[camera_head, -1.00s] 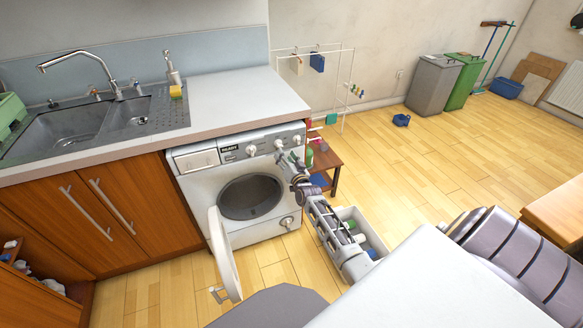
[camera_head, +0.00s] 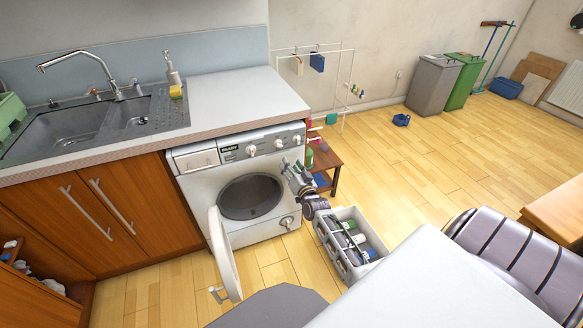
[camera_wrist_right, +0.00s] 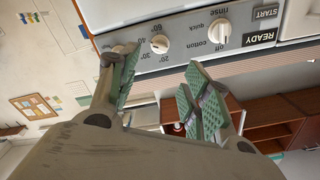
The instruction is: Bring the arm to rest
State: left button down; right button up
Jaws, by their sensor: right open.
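My right gripper (camera_head: 293,172) is open and empty in front of the right side of the white washing machine (camera_head: 188,190), below its knobs. The right wrist view also shows this gripper (camera_wrist_right: 160,85), its two green-padded fingers apart with nothing between them. Beyond the fingers is the machine's control panel (camera_wrist_right: 188,32), upside down in that view, with dials and a READY label. Whether a finger touches the panel I cannot tell. My left gripper is not in view.
The washing machine door (camera_head: 225,255) stands open. A grey divided crate (camera_head: 341,262) holding bottles stands on the floor near my right arm. A small brown shelf table (camera_head: 328,160) is right of the machine. The wooden floor at right (camera_head: 440,170) is mostly clear.

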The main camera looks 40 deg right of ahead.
dwell(0.6)
jog(key=s+a+f+n+g+y, duration=0.1)
jog(key=s+a+f+n+g, duration=0.3)
jog(key=f, duration=0.8)
jog(key=s+a+f+n+g+y, duration=0.15)
jog(key=s+f, duration=0.45)
jog(key=f, duration=0.6)
jog(key=s+a+f+n+g+y, duration=0.1)
jog(key=s+a+f+n+g, duration=0.3)
jog(key=f, duration=0.8)
jog(key=s+a+f+g+p, duration=0.1)
jog(key=s+f+g, duration=0.1)
jog(key=s+f, duration=0.6)
jog(key=s+f+g+p, duration=0.15)
jog(key=s+f, duration=0.35)
jog(key=s, duration=0.8)
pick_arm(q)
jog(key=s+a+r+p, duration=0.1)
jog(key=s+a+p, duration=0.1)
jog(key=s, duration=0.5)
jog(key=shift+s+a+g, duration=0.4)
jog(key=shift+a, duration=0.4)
pick_arm(e)
jog(key=s+f+n+g, duration=0.1)
jog(key=s+n+g, duration=0.1)
jog(key=s, duration=1.6)
jog(key=shift+s+a+f+g, duration=0.15)
jog(key=shift+f+g, duration=0.05)
jog(key=shift+g, duration=0.3)
